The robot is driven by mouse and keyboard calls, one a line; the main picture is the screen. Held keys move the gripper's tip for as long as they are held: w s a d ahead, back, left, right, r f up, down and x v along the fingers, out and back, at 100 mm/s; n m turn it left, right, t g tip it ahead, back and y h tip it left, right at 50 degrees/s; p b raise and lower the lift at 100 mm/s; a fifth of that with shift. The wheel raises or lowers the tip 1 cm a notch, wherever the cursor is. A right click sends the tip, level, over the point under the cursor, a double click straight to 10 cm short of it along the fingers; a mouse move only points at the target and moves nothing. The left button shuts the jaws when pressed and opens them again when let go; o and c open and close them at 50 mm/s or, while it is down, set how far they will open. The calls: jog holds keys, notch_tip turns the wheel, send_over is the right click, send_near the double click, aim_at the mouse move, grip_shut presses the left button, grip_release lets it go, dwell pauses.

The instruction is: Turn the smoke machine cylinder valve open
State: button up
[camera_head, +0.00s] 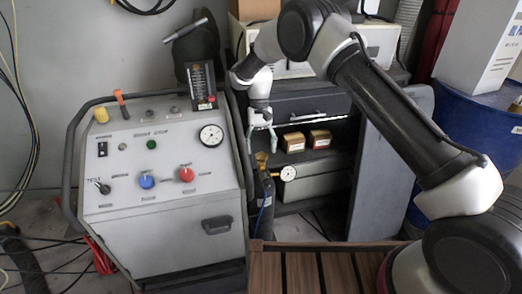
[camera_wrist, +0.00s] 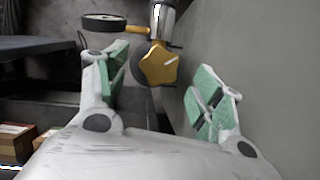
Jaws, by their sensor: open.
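The yellow star-shaped valve knob (camera_wrist: 158,63) with a white mark is in the upper middle of the wrist view. It sits between and beyond my fingertips, apart from both. In the head view, the brass valve (camera_head: 262,157) tops the dark cylinder (camera_head: 266,190) beside the smoke machine (camera_head: 160,215). A round gauge (camera_head: 288,173) juts from its right side; it also shows nearly edge-on in the wrist view (camera_wrist: 104,22). My gripper (camera_head: 262,143) is open and empty just above the valve, with green-padded fingers spread.
The smoke machine's grey side wall (camera_wrist: 260,50) stands close to my right finger in the wrist view. Behind the valve is a dark cabinet (camera_head: 310,103) with small boxes (camera_head: 293,142) on a shelf. A wooden slatted surface (camera_head: 315,270) lies in front.

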jog(key=v, duration=0.6)
jog(key=shift+f, duration=0.1)
jog(key=shift+w+d, duration=0.1)
